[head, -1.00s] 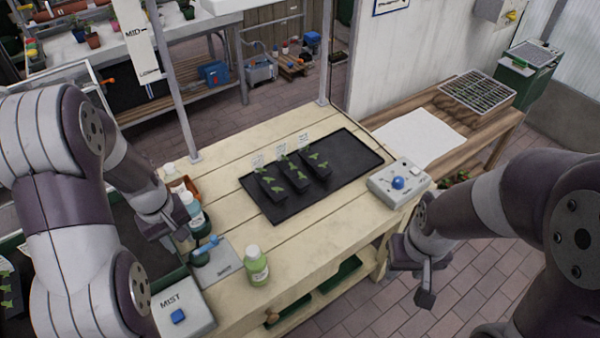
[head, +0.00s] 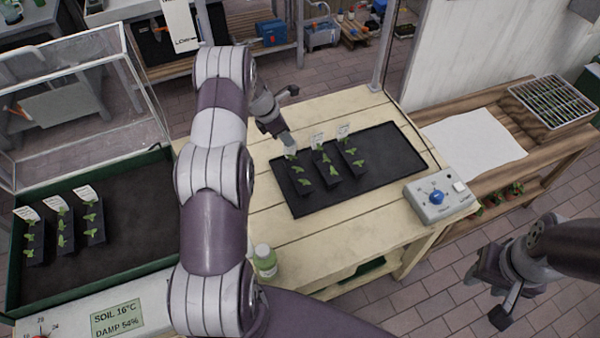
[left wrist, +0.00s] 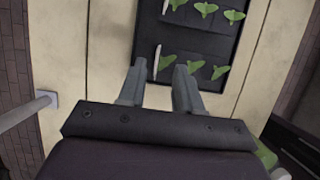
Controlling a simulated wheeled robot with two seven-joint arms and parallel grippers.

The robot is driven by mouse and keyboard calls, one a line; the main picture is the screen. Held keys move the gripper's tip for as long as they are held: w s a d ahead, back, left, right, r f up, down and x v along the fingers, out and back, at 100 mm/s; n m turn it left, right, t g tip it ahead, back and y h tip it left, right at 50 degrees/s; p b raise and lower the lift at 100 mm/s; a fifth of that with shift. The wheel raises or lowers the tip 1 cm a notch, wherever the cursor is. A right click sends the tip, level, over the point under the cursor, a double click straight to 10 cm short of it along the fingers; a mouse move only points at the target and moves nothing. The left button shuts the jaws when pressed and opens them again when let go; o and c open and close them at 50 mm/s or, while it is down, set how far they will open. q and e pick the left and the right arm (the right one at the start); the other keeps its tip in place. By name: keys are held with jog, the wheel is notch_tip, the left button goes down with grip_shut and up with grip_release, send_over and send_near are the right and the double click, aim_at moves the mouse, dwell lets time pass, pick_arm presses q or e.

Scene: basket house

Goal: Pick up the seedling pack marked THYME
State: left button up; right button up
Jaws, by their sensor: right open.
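Three black seedling packs, a left one (head: 301,183), a middle one (head: 328,173) and a right one (head: 353,161), stand on a black tray (head: 400,155) on the bench. Each has green sprouts and a white label; I cannot read the marks, so I cannot tell which is THYME. My left gripper (head: 288,141) is at the label end of the left pack. In the left wrist view its fingers (left wrist: 159,72) are apart, with a pack (left wrist: 190,68) and its thin white label close beyond the tips. My right gripper (head: 498,290) is open and empty, right of the bench.
Three more labelled seedling packs (head: 66,230) stand in a green-edged soil bed (head: 130,262) at left. A control box (head: 440,200) with a blue knob sits by the tray.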

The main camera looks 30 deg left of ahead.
pick_arm(q)
jog(key=p, duration=0.2)
send_over(289, 158)
notch_tip(289, 158, down, 4)
jog(key=shift+f, duration=0.1)
jog(key=shift+w+f, duration=0.15)
jog(key=shift+f, duration=0.1)
jog(key=shift+w+d+f, duration=0.1)
jog(key=shift+w, duration=0.1)
jog(key=shift+c, duration=0.3)
jog(key=c, duration=0.5)
jog(key=shift+s, duration=0.15)
grip_shut()
